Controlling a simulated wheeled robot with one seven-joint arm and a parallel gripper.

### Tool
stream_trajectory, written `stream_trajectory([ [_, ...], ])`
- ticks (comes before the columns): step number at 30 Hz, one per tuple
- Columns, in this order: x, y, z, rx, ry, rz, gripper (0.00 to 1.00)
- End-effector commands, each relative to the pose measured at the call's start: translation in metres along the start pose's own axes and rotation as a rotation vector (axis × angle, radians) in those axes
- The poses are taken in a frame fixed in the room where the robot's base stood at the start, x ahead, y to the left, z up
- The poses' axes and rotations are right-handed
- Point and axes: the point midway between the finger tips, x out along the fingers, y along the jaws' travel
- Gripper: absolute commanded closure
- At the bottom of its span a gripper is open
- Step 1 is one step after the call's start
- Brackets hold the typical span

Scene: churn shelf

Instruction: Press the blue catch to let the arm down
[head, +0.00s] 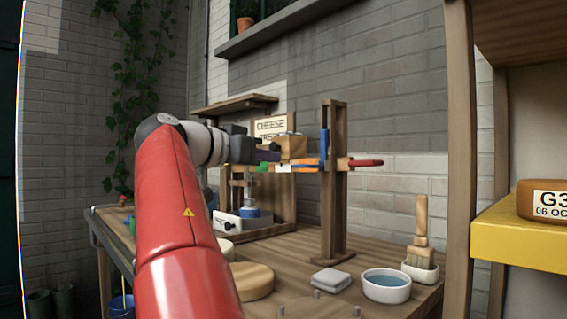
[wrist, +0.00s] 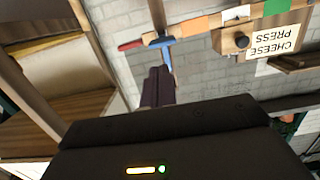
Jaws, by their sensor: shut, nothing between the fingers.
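The blue catch (head: 324,147) sits on the upright wooden post (head: 334,205) of the cheese press, at the level of the press arm (head: 300,162). The arm is wooden, about level, with a red end (head: 367,163) at the right. My gripper (head: 275,156) is shut and empty, left of the catch, with a gap between them in the head view. In the wrist view the shut dark fingertips (wrist: 158,72) point toward the blue catch (wrist: 162,42), close to its stem. Whether they line up in depth I cannot tell.
A wooden block (head: 292,147) sits on the arm beside my gripper. On the bench stand a round cheese (head: 252,282), a folded cloth (head: 330,280), a blue-filled bowl (head: 387,287) and a brush (head: 421,225). A yellow shelf (head: 520,235) is at the right.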

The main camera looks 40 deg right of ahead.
Motion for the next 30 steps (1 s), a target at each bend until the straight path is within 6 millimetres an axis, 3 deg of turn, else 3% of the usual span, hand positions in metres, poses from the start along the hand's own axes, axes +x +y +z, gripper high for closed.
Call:
stream_trajectory([
  [3,-0.016,-0.001,0.004,0.0,0.001,-0.003,1.0],
  [9,-0.026,0.0,0.005,0.001,0.001,0.0,1.0],
  [30,-0.027,0.0,0.005,0.001,0.002,0.0,1.0],
])
